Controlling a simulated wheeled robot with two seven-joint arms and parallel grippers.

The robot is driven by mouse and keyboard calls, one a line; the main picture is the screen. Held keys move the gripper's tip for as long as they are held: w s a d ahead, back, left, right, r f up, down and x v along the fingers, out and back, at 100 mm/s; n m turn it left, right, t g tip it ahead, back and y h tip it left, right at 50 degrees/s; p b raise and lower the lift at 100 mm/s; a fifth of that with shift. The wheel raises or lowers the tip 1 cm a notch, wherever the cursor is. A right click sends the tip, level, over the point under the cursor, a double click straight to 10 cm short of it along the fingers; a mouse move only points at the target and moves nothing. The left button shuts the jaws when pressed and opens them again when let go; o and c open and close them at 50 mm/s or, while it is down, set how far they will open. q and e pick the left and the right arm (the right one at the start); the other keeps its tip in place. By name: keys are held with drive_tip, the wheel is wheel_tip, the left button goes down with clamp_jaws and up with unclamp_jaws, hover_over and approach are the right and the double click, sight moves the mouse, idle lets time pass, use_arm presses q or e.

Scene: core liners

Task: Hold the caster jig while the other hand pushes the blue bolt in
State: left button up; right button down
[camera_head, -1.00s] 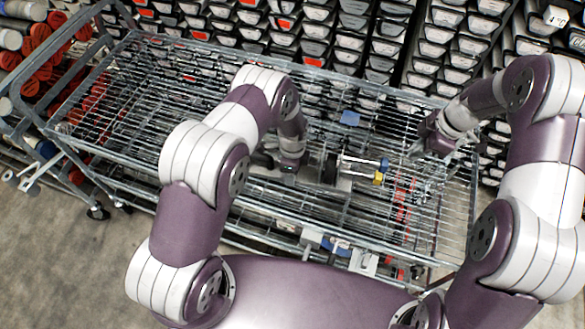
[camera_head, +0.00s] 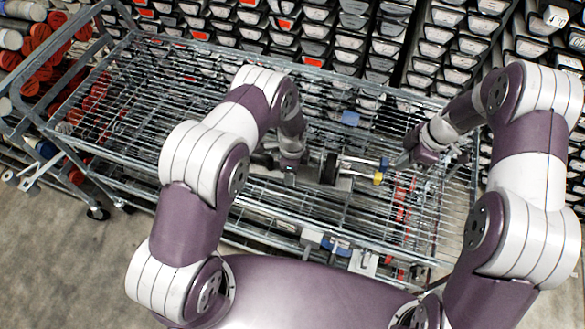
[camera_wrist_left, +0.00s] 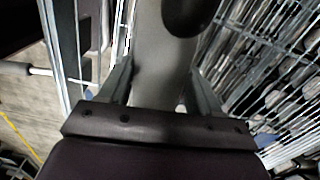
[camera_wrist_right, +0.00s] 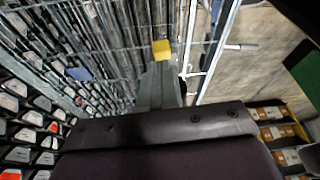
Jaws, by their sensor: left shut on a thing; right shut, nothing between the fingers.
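The caster jig (camera_head: 352,166) lies on the wire cart, a grey metal body with a black wheel at its left part and a yellow block (camera_head: 378,178) at its right end. My left gripper (camera_head: 292,178) is shut on the jig's left end; in the left wrist view its grey plate (camera_wrist_left: 163,75) sits between the fingers, with the black wheel beyond. A small blue bolt (camera_head: 384,163) shows at the jig's right end. My right gripper (camera_head: 399,161) is shut and empty, its tips close to the bolt; contact cannot be told. In the right wrist view the yellow block (camera_wrist_right: 161,49) is just past the fingers.
The wire cart (camera_head: 150,165) has raised rails around it. A blue block (camera_head: 350,118) sits behind the jig. Racks of dark trays with pale labels (camera_head: 300,30) stand behind the cart. The left half of the cart's top looks clear.

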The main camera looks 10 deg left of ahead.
sight(382, 161)
drive_tip(key=a+f, duration=0.1)
drive_tip(key=a, duration=0.5)
drive_tip(key=shift+f, duration=0.15)
idle(0.7)
drive_tip(key=shift+a, duration=0.25)
idle(2.0)
drive_tip(key=shift+d, duration=0.55)
drive_tip(key=v, duration=0.7)
use_arm(q)
drive_tip(key=o, duration=1.7)
